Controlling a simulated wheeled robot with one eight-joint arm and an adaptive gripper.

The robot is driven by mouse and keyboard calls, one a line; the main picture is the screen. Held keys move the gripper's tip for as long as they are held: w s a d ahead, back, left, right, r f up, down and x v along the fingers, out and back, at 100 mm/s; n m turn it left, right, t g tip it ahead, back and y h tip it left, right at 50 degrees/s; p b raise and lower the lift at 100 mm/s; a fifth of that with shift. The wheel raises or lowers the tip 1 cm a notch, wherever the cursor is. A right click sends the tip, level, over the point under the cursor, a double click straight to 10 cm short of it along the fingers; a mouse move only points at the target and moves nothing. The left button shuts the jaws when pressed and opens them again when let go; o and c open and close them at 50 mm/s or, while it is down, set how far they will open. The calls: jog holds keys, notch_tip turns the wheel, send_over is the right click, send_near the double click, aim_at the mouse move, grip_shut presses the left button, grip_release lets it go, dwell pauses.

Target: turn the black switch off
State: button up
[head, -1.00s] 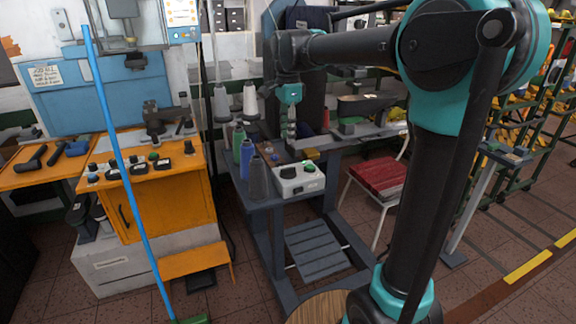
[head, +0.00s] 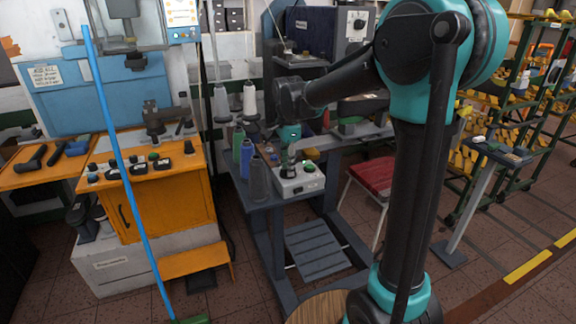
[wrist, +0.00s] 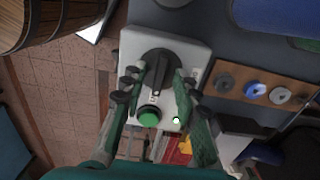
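The black switch (wrist: 158,72) is a round rotary knob with a raised bar, on a white control box (wrist: 197,49). My gripper (wrist: 159,73) is open, with one finger on each side of the switch. I cannot tell whether the fingers touch it. In the head view the control box (head: 301,187) stands on the dark bench, and my gripper (head: 289,160) points down over it, hiding the switch.
Blue and dark thread cones (head: 258,180) stand close left of the box. A wooden strip with round discs (wrist: 256,89) lies beside it in the wrist view. A red-seated chair (head: 372,176) is at the right.

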jog(key=shift+c, duration=0.5)
grip_shut()
jog(key=shift+n, duration=0.4)
jog(key=n, duration=0.3)
jog(key=shift+n, duration=0.4)
jog(key=n, duration=0.4)
jog(key=shift+n, duration=0.3)
jog(key=n, duration=0.8)
jog(key=shift+n, duration=0.3)
